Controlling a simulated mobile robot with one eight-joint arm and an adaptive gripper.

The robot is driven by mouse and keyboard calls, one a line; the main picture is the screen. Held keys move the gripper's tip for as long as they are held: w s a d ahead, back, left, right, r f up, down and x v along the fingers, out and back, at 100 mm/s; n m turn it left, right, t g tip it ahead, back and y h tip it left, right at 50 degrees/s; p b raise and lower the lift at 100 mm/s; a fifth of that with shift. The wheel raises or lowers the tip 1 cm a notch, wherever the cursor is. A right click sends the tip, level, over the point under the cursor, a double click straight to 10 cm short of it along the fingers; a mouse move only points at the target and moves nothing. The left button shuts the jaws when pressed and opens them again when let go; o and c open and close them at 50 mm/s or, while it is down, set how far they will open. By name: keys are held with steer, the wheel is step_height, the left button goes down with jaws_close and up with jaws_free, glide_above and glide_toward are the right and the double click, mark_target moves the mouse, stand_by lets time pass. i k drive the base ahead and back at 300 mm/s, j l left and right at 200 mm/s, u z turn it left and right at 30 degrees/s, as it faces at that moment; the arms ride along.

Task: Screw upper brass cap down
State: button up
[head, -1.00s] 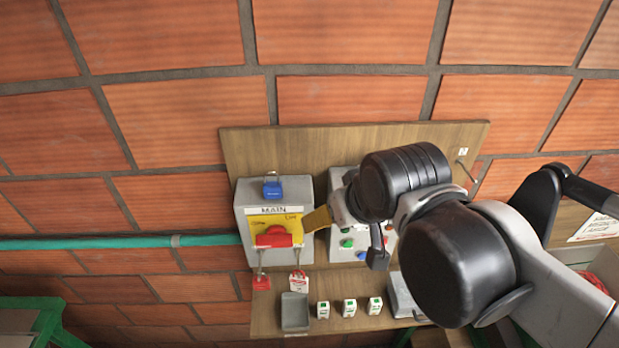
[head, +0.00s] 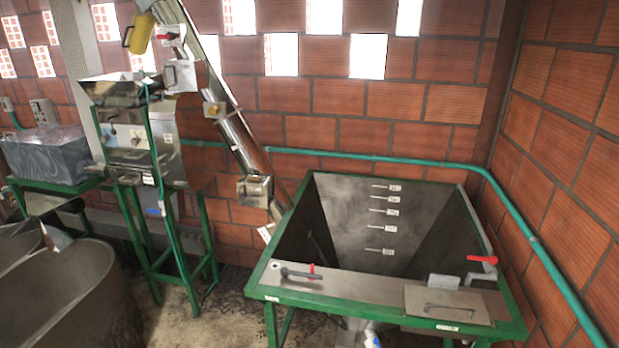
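A small yellowish, brass-coloured round part (head: 213,109) sits on the side of the slanted metal elevator tube (head: 232,130), about halfway along it. It may be the upper brass cap, but it is too small to tell how far it is screwed down. Lower on the tube, a metal box-like fitting (head: 255,189) is seen near the hopper, and no cap can be made out clearly there. My gripper and arm are not in view.
A large steel hopper (head: 345,215) in a green frame (head: 262,272) fills the right front, with a red-handled lever (head: 482,260) and a lid plate (head: 447,303). A pulper machine (head: 140,140) on a green stand is left. A round tank (head: 75,300) stands front left.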

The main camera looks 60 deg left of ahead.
mark_target(214, 110)
steer(key=u, duration=2.55)
